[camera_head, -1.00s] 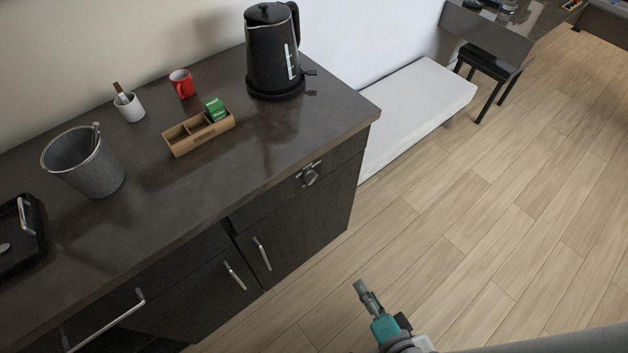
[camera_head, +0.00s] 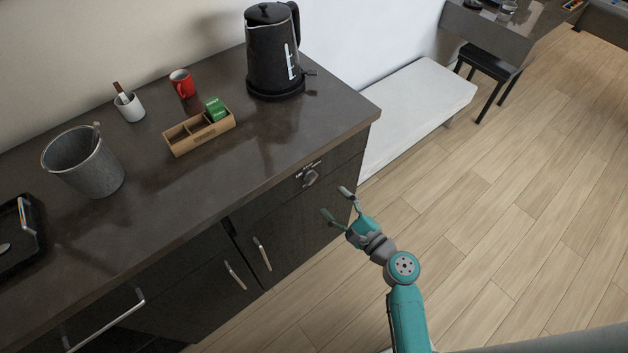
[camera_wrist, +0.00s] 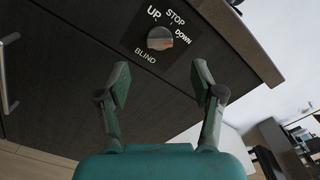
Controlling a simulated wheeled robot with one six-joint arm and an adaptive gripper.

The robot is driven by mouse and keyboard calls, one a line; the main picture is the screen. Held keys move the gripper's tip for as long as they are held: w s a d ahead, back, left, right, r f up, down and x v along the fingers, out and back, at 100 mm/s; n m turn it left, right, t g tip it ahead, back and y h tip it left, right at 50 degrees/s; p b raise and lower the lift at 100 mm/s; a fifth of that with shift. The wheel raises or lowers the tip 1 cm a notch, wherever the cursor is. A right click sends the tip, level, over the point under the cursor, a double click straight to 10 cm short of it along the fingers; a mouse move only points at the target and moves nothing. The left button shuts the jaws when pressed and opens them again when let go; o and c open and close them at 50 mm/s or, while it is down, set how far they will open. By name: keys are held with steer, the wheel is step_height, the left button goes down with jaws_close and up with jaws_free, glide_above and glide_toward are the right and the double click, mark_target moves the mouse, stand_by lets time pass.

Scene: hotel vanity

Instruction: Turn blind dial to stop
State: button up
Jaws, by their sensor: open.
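The blind dial (camera_head: 311,178) is a round grey knob on the dark cabinet front, below the counter's right end. In the wrist view the dial (camera_wrist: 159,38) sits on a dark plate lettered UP, STOP, DOWN and BLIND. An orange mark on the knob shows on its right side, toward DOWN rather than STOP at the top. My gripper (camera_head: 337,203) is open and empty, in front of the cabinet and below the dial. In the wrist view my gripper (camera_wrist: 160,88) has its two fingers spread, with the dial beyond and between them, apart from both.
The counter edge (camera_head: 290,173) overhangs just above the dial. Cabinet handles (camera_head: 262,254) stick out at lower left. A kettle (camera_head: 272,60), wooden box (camera_head: 198,140), red mug (camera_head: 182,84) and metal bucket (camera_head: 84,165) stand on the counter. The floor at right is clear.

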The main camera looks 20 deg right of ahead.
mark_target(312, 182)
steer(key=x, duration=0.9)
steer(key=shift+f, duration=0.1)
steer(key=c, duration=1.1)
steer(key=shift+c, duration=0.2)
steer(key=shift+n, duration=0.3)
steer(key=n, duration=0.4)
steer(key=shift+a+f+n, duration=0.1)
steer(key=shift+n, duration=0.2)
steer(key=shift+f+n, duration=0.1)
steer(key=shift+n, duration=2.1)
